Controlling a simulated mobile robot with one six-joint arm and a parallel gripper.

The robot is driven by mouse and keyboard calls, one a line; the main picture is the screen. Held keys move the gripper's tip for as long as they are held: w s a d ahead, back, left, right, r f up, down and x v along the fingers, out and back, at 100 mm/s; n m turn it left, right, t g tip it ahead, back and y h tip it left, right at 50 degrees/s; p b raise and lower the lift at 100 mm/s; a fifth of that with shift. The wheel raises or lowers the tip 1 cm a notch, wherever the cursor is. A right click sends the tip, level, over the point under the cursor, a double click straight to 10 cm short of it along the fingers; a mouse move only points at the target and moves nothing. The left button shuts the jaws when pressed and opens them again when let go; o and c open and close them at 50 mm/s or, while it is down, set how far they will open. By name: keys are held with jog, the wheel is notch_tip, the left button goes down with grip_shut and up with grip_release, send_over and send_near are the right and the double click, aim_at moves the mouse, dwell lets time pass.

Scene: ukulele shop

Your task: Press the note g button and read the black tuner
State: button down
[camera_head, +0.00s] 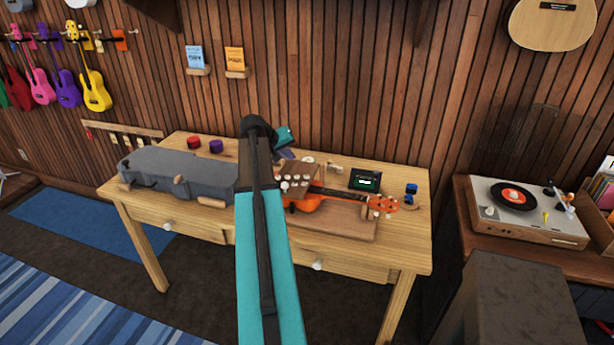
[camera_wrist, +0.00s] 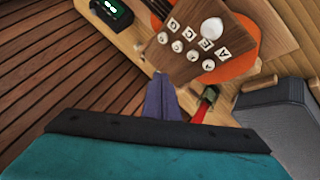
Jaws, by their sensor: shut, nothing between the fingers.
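A brown wooden button board (camera_wrist: 180,68) shows in the wrist view with several round white buttons beside letter tiles. The tile at the left end looks like G, and the note g button (camera_wrist: 162,38) sits beside it. In the head view the board (camera_head: 297,169) stands over the orange ukulele's body. My gripper (camera_wrist: 161,80) is shut and empty, its tips appearing just short of the board's near edge; contact cannot be told. The black tuner (camera_head: 365,179) stands right of the board with a lit display. It also shows at the wrist view's top (camera_wrist: 112,12); its reading is too small to make out.
The orange ukulele (camera_head: 306,204) lies on the wooden workbench (camera_head: 407,239). A grey case (camera_head: 180,168) fills the bench's left side. Red (camera_head: 194,142) and purple (camera_head: 216,146) round items lie behind it; blue ones (camera_head: 410,190) lie at the right. A turntable (camera_head: 525,210) stands farther right.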

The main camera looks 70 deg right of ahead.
jog(key=s+d+r, duration=0.2)
jog(key=s+d, duration=0.1)
jog(key=s, duration=0.1)
jog(key=shift+s+r+m+g, duration=0.4)
jog(key=shift+f, duration=0.1)
jog(key=shift+f+b, duration=2.3)
jog(key=shift+f, duration=2)
jog(key=shift+f+b, duration=0.6)
jog(key=shift+f, duration=0.35)
jog(key=shift+r, duration=0.1)
jog(key=shift+r+p, duration=0.45)
jog(key=shift+r, duration=0.35)
jog(key=shift+r, duration=0.15)
jog(key=shift+r+p, duration=1.25)
jog(key=shift+r, duration=1.15)
